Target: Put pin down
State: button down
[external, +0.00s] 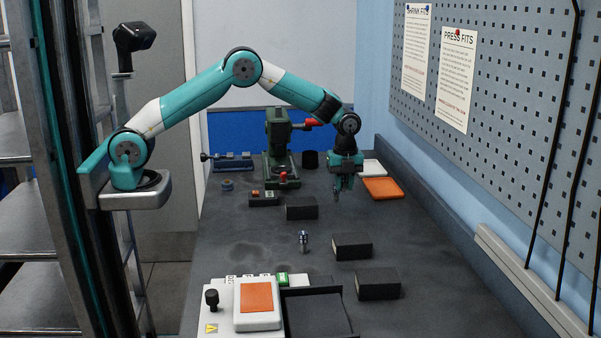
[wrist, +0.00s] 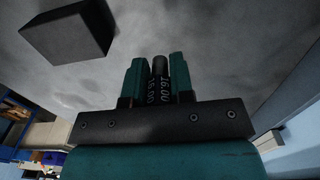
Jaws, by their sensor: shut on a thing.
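A small metallic piece (external: 304,241) stands upright on the dark bench top (external: 250,235), apart from my gripper.
Black blocks (external: 301,208), (external: 352,245) and (external: 377,284) lie on the bench; one shows in the wrist view (wrist: 68,32). A green press (external: 279,150) stands at the back. An orange pad (external: 383,188) lies beside my gripper. A white device (external: 257,316) and black tray (external: 318,315) are in front.

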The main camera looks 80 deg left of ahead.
aim_at(343, 216)
jog(key=shift+f+p, duration=0.5)
jog(key=shift+f, duration=3.5)
jog(key=c, duration=1)
grip_release()
notch_tip(343, 216, up, 12)
jog(key=b, duration=0.2)
jog(key=shift+f+b, duration=0.1)
jog(key=shift+b, duration=0.2)
jog(key=s+a+r+n+y, duration=0.1)
jog(key=s+a+r+n, duration=0.4)
jog(key=s, duration=0.3)
jog(key=s+a+r+n+y, duration=0.1)
jog(key=s+a+r+n, duration=0.1)
jog(key=s+r+n, duration=0.4)
jog(key=s+a+n, duration=0.1)
jog(key=s+n, duration=0.3)
jog(key=s, duration=0.4)
jog(key=s+a+n+y, duration=0.1)
jog(key=s+a+n, duration=0.1)
jog(key=s+n, duration=0.3)
jog(key=s+a+n+y, duration=0.1)
jog(key=s+n, duration=0.4)
jog(key=s, duration=0.8)
jog(key=shift+a+r, duration=0.2)
jog(key=shift+a, duration=0.1)
